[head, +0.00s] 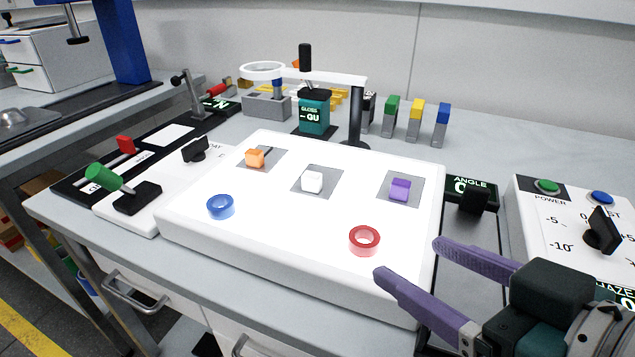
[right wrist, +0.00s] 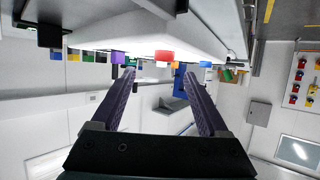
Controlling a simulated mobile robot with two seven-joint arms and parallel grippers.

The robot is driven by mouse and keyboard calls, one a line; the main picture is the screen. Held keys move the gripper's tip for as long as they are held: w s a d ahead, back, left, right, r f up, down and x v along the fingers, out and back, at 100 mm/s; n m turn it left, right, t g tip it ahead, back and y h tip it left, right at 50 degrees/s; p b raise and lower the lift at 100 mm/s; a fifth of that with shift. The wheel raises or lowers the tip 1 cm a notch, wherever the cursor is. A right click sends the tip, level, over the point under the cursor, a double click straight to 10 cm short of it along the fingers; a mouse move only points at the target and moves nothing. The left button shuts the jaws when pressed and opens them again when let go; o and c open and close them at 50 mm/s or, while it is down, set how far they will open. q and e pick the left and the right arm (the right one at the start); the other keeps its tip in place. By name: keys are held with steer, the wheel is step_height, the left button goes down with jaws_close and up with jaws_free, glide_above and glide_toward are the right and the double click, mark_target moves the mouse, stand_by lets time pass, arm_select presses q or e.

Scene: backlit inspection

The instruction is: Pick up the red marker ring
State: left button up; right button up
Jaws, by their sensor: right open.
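The red marker ring (head: 364,252) lies flat on the front right part of the glowing white light panel (head: 290,240). My right gripper (head: 408,257) comes in from the lower right, open and empty. Its purple fingertips are just right of the ring, apart from it. In the right wrist view, which is upside down, the red ring (right wrist: 164,56) shows ahead, between the two open fingers (right wrist: 158,75). My left gripper is in neither view.
A blue ring (head: 220,207) lies front left on the panel. Orange (head: 255,158), white (head: 312,182) and purple (head: 400,189) blocks sit on grey squares behind. A control box (head: 565,215) stands at the right. The panel around the red ring is clear.

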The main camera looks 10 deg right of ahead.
mark_target(370, 241)
steer(key=x, duration=0.4)
steer(key=b+x, duration=0.1)
steer(key=x, duration=0.2)
steer(key=shift+s+a, duration=0.1)
steer(key=shift+a, duration=0.3)
steer(key=shift+c, duration=0.2)
jaws_close()
